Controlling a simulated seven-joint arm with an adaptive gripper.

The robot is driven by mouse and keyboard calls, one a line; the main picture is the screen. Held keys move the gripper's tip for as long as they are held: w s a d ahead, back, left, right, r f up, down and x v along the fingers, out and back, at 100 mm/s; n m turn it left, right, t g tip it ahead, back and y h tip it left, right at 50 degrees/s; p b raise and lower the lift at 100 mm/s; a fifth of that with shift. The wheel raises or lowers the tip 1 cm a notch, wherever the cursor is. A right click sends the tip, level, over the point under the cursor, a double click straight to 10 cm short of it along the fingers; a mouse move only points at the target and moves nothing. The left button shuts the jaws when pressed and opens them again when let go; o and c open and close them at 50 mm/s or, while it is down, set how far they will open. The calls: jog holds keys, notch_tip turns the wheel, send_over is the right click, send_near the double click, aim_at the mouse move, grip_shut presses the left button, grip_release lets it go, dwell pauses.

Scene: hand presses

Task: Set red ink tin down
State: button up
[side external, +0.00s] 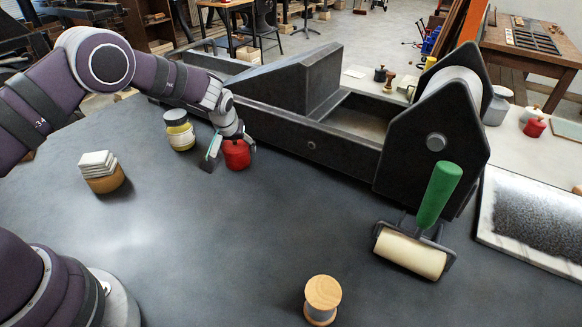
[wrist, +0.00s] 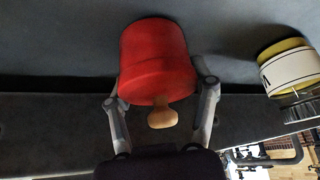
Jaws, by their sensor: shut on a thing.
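The red ink tin (side external: 236,155) is at the grey table's far side, close to the long side wall of the press. My gripper (side external: 225,145) is shut on it from above and beside. In the wrist view the red tin (wrist: 157,58) fills the space between the two fingers of my gripper (wrist: 160,100), with its wooden knob (wrist: 162,118) towards my wrist. The tin's base looks very near or on the table top; I cannot tell whether it touches.
The middle of the table is clear.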

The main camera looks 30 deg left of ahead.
jog(key=shift+f, duration=0.2)
jog(key=o, duration=1.2)
jog(key=s+d+r+m+h, duration=0.1)
jog(key=s+d+r+m, duration=0.1)
jog(key=s+r, duration=0.65)
jog(key=s+d+r+m+h, duration=0.1)
jog(key=s+d+r, duration=0.1)
jog(key=s+r, duration=0.65)
jog(key=s+d+r+m+h, duration=0.1)
jog(key=s+d+r+m, duration=0.1)
jog(key=s, duration=0.5)
jog(key=shift+s+r+m+t, duration=0.3)
jog(key=shift+r+m, duration=0.1)
jog(key=shift+m, duration=0.4)
jog(key=shift+w+d, duration=0.1)
